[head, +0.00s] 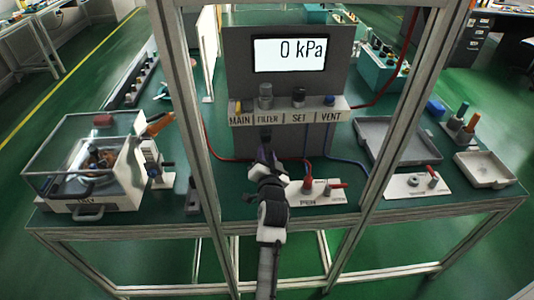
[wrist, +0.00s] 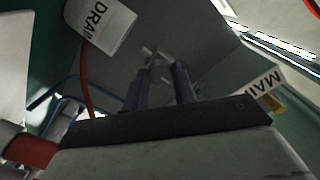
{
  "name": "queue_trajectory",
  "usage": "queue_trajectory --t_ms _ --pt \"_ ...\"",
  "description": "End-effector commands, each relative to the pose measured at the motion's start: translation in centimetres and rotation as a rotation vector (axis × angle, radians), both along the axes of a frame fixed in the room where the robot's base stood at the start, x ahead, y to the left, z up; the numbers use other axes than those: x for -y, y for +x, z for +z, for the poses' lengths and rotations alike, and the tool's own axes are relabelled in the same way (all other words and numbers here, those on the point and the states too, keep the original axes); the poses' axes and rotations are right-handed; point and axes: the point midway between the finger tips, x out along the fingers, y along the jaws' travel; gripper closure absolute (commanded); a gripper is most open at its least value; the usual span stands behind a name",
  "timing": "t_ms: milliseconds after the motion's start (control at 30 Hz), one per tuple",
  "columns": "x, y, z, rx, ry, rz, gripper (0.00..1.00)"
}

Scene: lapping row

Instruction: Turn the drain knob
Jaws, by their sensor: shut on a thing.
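The grey panel (head: 286,75) stands on the green table, with a display reading 0 kPa. Its shelf (head: 290,117) bears the labels MAIN, FILTER, SET and VENT. My gripper (head: 266,147) reaches up to the panel just below the FILTER label. In the wrist view my gripper (wrist: 162,66) has its dark fingers closed around a small pale grey piece, the drain knob (wrist: 149,53), which shows only in part. A white plate lettered DRAI (wrist: 101,22) is beside it. In the head view the knob is hidden behind my gripper.
Frame posts flank the panel at left and right. A red hose and a blue hose run below the shelf. A clear-lidded box (head: 88,165) and a grey tray (head: 397,145) stand to the sides.

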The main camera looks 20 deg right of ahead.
Motion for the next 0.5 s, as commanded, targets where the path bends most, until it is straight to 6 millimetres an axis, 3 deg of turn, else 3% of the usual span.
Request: queue_trajectory --t_ms 500 --pt "-0.02 -0.02 -0.10 0.011 0.044 0.000 0.96"
